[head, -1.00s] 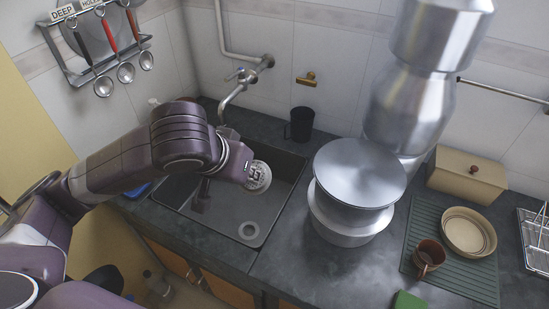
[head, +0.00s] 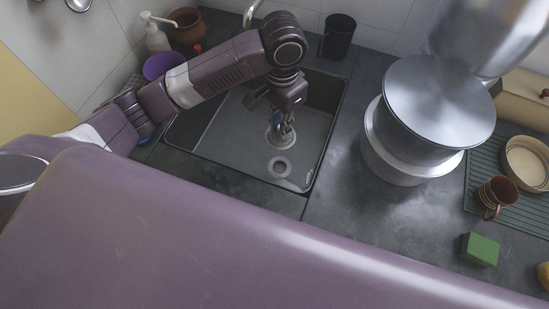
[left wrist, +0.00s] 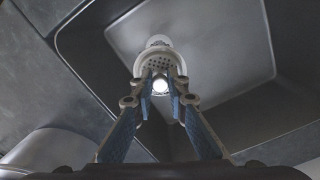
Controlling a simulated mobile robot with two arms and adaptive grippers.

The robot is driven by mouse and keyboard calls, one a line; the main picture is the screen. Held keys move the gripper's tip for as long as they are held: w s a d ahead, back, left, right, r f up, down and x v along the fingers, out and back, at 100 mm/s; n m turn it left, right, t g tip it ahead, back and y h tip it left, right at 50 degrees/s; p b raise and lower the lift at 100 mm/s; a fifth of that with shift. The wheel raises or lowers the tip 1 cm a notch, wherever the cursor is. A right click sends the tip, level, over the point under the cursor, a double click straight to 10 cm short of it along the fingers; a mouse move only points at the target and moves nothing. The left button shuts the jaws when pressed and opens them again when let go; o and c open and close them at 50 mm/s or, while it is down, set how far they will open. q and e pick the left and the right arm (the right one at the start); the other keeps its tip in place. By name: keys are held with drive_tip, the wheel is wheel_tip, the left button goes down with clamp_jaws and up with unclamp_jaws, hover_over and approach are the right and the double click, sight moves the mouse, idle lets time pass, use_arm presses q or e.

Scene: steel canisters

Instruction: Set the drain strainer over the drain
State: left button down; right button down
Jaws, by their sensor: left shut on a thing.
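The drain strainer (head: 272,139) is a round pale metal disc with small holes, in the sink in the head view. It also shows in the left wrist view (left wrist: 160,63), with a bright knob between my fingers. My left gripper (head: 283,126) points down into the sink and is shut on the strainer; its fingers (left wrist: 160,88) partly cover it. The drain (head: 281,166) is a round ring in the sink floor, nearer the front than the strainer. In the left wrist view the drain (left wrist: 158,41) shows just beyond the strainer, partly overlapped by it. My right gripper is out of view.
The dark sink (head: 225,140) has raised walls. A stacked steel canister (head: 435,105) stands on the counter to its right. A black cup (head: 338,38) and soap bottle (head: 155,38) are behind; a purple bowl (head: 163,66) is left. The sink floor near the drain is clear.

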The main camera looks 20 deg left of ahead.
use_arm(q)
drive_tip(key=shift+f+b, duration=0.35)
drive_tip(key=shift+f, duration=8.95)
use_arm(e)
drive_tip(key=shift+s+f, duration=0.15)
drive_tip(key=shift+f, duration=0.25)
use_arm(q)
drive_tip(key=shift+s, duration=0.1)
drive_tip(key=c, duration=1.9)
unclamp_jaws()
drive_tip(key=shift+f, duration=0.1)
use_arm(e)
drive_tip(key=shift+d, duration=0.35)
